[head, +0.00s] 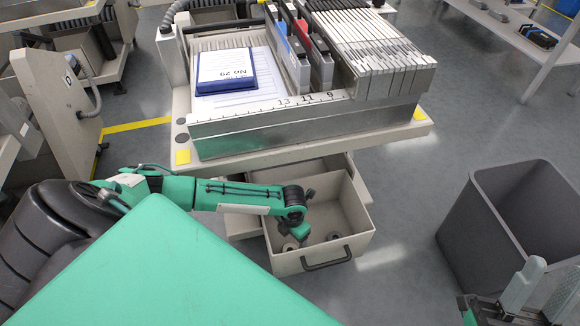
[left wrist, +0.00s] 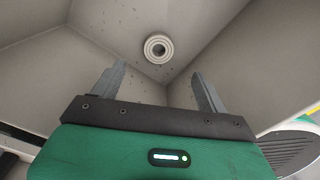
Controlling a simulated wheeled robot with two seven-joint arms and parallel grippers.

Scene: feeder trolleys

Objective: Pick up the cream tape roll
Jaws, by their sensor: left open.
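The cream tape roll (left wrist: 158,47) lies on the floor of an open drawer, near a corner where two walls meet, in the left wrist view. It looks like a pale ring with a dark centre. My left gripper (left wrist: 158,88) is open and empty. It points down into the drawer (head: 360,245), its fingers apart on either side of the roll's line, with the roll beyond the tips. My right gripper (head: 527,305) is at the lower right; its jaws are unclear.
The trolley top (head: 310,131) overhangs the drawer's back. A grey bin (head: 480,225) stands to the right. Open floor lies between drawer and bin.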

